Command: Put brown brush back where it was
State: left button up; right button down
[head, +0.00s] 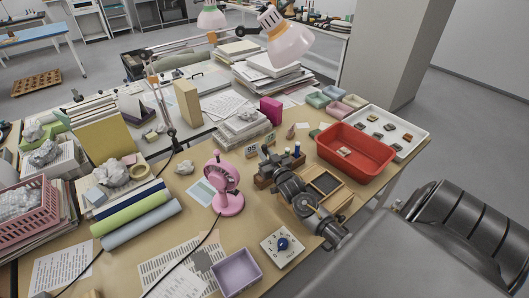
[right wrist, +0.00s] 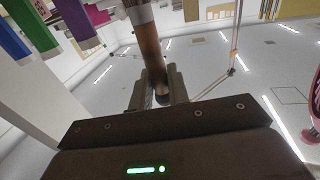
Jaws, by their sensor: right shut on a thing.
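In the right wrist view my right gripper (right wrist: 158,90) is shut on the brown brush (right wrist: 152,50). The brush's brown handle is between the fingers, and its pale ferrule is near the top edge. The brush is too small and covered to make out in the head view. My left gripper is not in view.
A pink fan (head: 227,190) stands left of the rack. A red bin (head: 355,153) and a white tray (head: 400,132) with several sherds lie to the right. A purple tray (head: 236,272) and a white board with a blue knob (head: 282,245) are in front.

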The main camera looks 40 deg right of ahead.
jog(key=shift+f, duration=0.15)
jog(key=shift+f+b, duration=0.45)
jog(key=shift+f, duration=0.1)
jog(key=c, duration=1.3)
grip_release()
jog(key=shift+c, duration=0.2)
jog(key=shift+r, duration=0.15)
jog(key=shift+r+p, duration=0.4)
jog(key=shift+s+a+r, duration=0.1)
jog(key=shift+s, duration=0.1)
jog(key=b+v, duration=0.2)
jog(key=v, duration=0.9)
jog(key=shift+s, duration=0.3)
